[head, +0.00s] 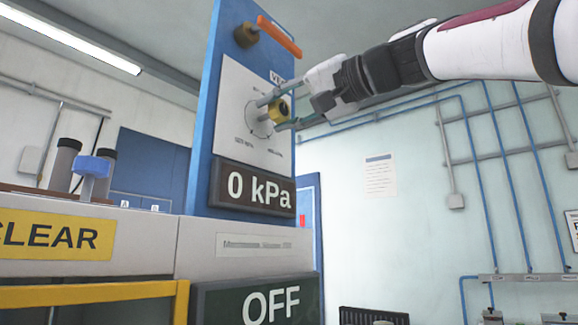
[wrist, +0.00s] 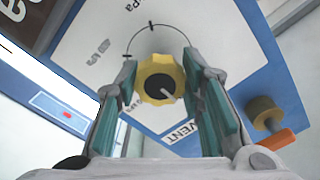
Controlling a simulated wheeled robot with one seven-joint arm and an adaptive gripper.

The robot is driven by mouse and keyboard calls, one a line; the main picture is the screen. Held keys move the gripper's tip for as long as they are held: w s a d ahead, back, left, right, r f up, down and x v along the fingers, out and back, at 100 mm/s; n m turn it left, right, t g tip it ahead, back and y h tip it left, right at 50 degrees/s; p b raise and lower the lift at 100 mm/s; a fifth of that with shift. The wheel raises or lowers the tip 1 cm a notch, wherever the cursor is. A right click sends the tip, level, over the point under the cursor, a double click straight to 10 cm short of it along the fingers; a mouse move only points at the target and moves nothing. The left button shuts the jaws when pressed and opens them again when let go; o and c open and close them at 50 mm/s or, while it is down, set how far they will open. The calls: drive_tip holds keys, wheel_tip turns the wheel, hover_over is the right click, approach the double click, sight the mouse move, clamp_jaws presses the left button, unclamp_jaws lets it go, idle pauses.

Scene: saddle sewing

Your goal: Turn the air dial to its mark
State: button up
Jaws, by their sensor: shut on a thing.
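The air dial (head: 281,110) is a yellow knob on the white face of an upright blue panel (head: 228,60). In the wrist view the dial (wrist: 150,92) has a dark centre and a short pale pointer line slanting to the lower right. A thin arc with dark ticks (wrist: 151,27) curves around it. My gripper (head: 270,113) reaches in from the right, with one green-padded finger on each side of the knob. It is shut on the dial. Partly hidden lettering is on the dial face; "VENT" (wrist: 182,132) shows beside it.
A display (head: 258,190) under the dial reads 0 kPa, and a lower one (head: 258,303) reads OFF. An orange lever (head: 279,37) juts out above the dial.

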drive_tip(key=shift+f, duration=0.1)
drive_tip(key=o, duration=1.2)
drive_tip(key=v, duration=1.2)
